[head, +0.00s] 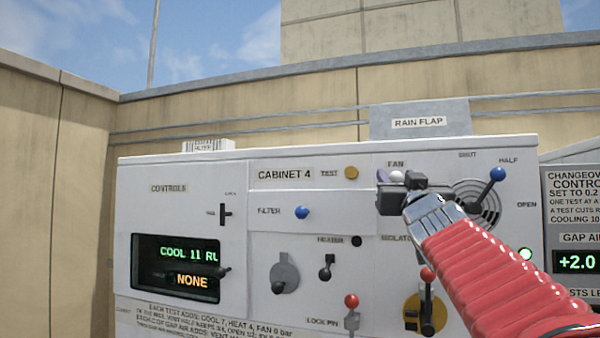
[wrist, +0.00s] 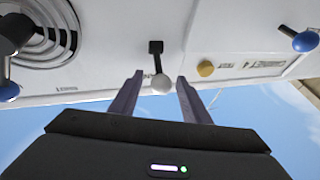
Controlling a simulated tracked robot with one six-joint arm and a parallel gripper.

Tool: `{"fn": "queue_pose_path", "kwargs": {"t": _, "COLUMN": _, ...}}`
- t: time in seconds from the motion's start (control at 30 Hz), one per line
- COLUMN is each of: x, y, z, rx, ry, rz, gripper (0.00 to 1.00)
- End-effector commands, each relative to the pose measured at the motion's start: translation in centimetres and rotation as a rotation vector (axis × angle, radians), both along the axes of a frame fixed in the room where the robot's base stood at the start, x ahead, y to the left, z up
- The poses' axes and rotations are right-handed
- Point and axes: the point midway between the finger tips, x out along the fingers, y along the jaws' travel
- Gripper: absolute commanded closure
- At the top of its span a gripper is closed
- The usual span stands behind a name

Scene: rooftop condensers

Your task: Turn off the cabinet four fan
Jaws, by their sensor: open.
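The cabinet 4 panel (head: 340,215) is white and fills the head view's middle. Its fan switch is a short black lever with a white ball knob (head: 397,177), just below the FAN label (head: 396,164). My gripper (head: 390,177) is at this knob and hides the lever's base. In the wrist view, which looks upside down, the white knob (wrist: 161,85) lies between the two open fingers of my gripper (wrist: 160,78). I see a gap on each side of it, and the fingers look not closed on it. The switch's black mount (wrist: 156,47) sits on the panel.
The round vent grille with a blue-knobbed lever (head: 498,174) is close to the right of my gripper. A yellow test button (head: 351,172) and a blue filter knob (head: 302,212) are to the left. The red-knobbed isolator lever (head: 428,274) is below. A rain flap (head: 420,120) stands above.

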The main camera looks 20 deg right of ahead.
Motion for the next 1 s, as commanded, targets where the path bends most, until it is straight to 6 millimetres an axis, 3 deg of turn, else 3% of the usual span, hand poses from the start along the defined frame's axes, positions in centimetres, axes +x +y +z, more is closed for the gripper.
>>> {"fn": "queue_pose_path", "kwargs": {"t": 0.43, "x": -1.1, "y": 0.6, "z": 1.0, "rx": -0.004, "ry": -0.012, "rz": 0.001, "gripper": 0.58}}
{"fn": "queue_pose_path", "kwargs": {"t": 1.0, "x": 0.5, "y": -0.1, "z": 0.3, "rx": 0.000, "ry": 0.000, "rz": 0.001, "gripper": 0.98}}
